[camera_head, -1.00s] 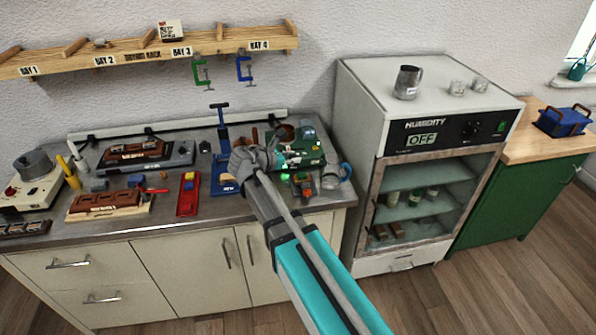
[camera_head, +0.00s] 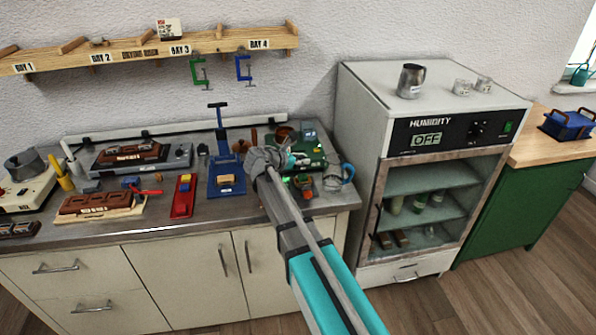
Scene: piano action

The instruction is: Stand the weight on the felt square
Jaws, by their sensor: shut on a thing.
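My gripper (camera_head: 300,160) is over the right part of the grey workbench, in front of the green machine (camera_head: 311,146). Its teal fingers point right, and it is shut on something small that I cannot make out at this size. I cannot pick out the weight for certain. I cannot pick out the felt square for certain either; small green and orange pieces (camera_head: 302,184) lie just below my gripper, partly hidden by my arm.
A blue stand (camera_head: 227,178) is left of my wrist, with a red tray (camera_head: 183,197) farther left. A glass jar with a blue handle (camera_head: 335,178) stands near the bench's right end. The humidity cabinet (camera_head: 435,150) rises to the right. A drying rack (camera_head: 140,50) hangs above.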

